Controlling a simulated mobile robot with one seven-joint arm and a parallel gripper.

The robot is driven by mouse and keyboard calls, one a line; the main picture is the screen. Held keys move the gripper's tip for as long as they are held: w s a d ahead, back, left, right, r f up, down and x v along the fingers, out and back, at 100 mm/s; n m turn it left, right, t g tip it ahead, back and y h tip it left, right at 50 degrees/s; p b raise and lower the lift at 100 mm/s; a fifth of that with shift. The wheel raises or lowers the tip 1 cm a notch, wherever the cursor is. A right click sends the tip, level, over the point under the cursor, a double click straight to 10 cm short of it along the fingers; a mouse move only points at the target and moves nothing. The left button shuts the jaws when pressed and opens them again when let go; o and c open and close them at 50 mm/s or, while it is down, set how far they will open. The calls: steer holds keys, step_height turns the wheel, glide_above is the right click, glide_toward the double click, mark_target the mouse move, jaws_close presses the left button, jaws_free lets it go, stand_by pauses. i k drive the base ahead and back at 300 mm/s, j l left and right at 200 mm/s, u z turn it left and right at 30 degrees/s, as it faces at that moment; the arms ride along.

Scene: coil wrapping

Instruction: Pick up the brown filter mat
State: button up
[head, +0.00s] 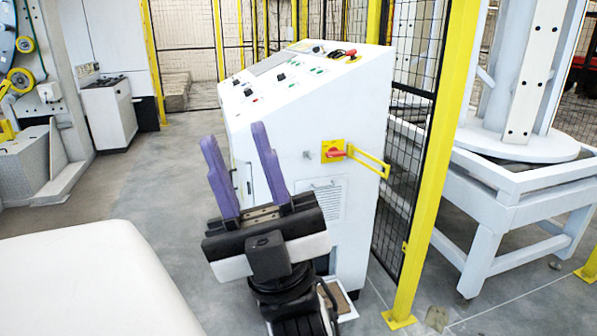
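My gripper (233,138) has two purple fingers pointing up and away. They stand apart with nothing held between them, in front of a white control cabinet (330,115). A small flat brown patch with a white edge (341,298) shows low down beside my arm, at the cabinet's foot. My arm hides part of it, and I cannot tell whether it is the brown filter mat. No other clear brown mat is in view.
A yellow post (432,165) and black mesh fence stand right of the cabinet. Beyond is a white frame table (520,200) with a column. A yellow handle (372,163) juts from the cabinet. Grey floor (150,190) is open to the left.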

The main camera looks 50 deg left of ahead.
mark_target(345, 308)
steer(key=j+u, duration=0.1)
steer(key=j, duration=0.4)
steer(key=j+u, duration=0.1)
steer(key=j, duration=0.4)
steer(key=j+u, duration=0.1)
steer(key=j, duration=0.45)
steer(key=i+j+u, duration=0.1)
steer(key=j, duration=0.35)
steer(key=i+j+u, duration=0.1)
steer(key=j, duration=0.45)
steer(key=i+j+u, duration=0.1)
steer(key=j, duration=0.35)
steer(key=i+j+u, duration=0.1)
steer(key=j, duration=0.4)
steer(key=z, duration=0.8)
steer(key=l+u, duration=0.25)
steer(key=l, duration=1.15)
